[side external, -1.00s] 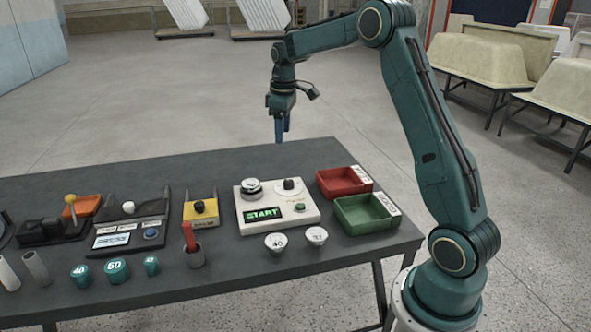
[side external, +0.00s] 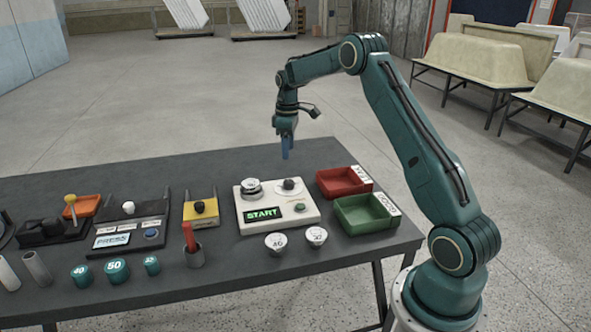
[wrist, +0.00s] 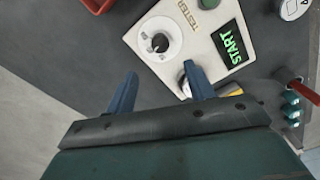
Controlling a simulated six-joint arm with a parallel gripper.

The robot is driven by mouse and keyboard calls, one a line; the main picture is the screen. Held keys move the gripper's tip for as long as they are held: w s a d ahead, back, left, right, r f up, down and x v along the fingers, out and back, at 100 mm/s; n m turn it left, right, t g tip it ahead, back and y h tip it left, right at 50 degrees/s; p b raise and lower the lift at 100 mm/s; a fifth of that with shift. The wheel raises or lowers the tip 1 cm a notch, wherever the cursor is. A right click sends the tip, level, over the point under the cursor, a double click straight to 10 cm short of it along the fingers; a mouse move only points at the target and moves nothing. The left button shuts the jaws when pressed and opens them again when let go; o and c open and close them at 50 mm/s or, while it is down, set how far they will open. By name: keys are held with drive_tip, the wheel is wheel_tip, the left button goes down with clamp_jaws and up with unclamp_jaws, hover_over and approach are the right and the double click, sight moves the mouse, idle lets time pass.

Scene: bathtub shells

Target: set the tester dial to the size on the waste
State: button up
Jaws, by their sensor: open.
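The white tester (side external: 277,222) stands on the table with a lit green START display (side external: 263,214). Its dial (side external: 291,186) is a dark knob on a white disc at the back right; it also shows in the wrist view (wrist: 160,42), its scale too small to read. A metal-rimmed waste (side external: 251,187) sits on the tester's back left; its number is unreadable here. In the wrist view it is mostly hidden behind a finger. My gripper (side external: 287,152) hangs above and behind the dial, blue fingers pointing down, open and empty. In the wrist view the fingertips (wrist: 161,68) straddle the area beside the dial.
Two loose white-faced wastes (side external: 276,242) (side external: 316,236) stand before the tester, one seemingly marked 40. Red (side external: 344,181) and green (side external: 366,212) trays lie to the right. Teal numbered plugs (side external: 116,271), a red-handled tool (side external: 189,236) and a yellow device (side external: 201,208) are left.

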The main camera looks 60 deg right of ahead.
sight(289, 181)
wheel_tip(289, 181, down, 12)
drive_tip(key=shift+f, duration=0.1)
idle(0.5)
drive_tip(key=c, duration=1)
